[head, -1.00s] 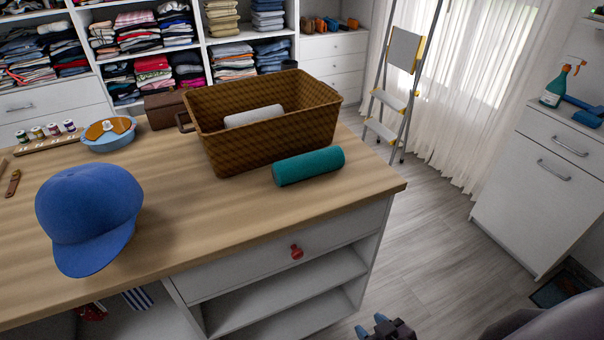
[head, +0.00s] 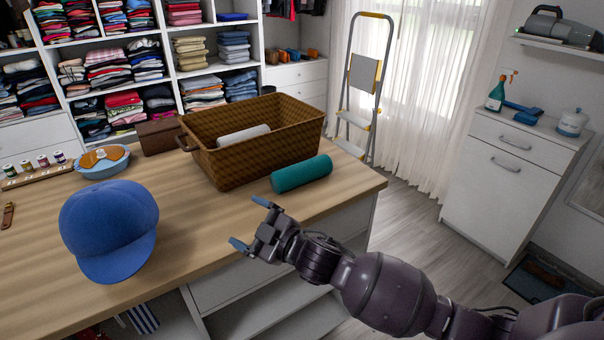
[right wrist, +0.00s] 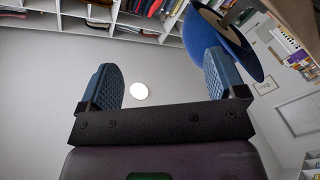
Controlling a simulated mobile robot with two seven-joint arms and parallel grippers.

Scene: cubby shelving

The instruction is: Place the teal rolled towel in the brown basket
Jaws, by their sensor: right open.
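The teal rolled towel (head: 301,174) lies on the wooden counter, just in front of the brown basket's right part. The brown basket (head: 215,166) stands upright on the counter and holds a white roll (head: 243,134). My right gripper (head: 249,224) is at the counter's front edge, in front and left of the towel, with its fingers apart and nothing between them. In the right wrist view both blue fingertips (right wrist: 163,83) are spread wide and empty. My left gripper is not in view.
A blue cap (head: 109,228) sits on the counter (head: 190,235) left of my right gripper. A blue bowl (head: 102,160), small spools and a brown box (head: 159,137) stand further back. A stepladder (head: 364,85) stands behind the counter's right end. Shelves fill the back wall.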

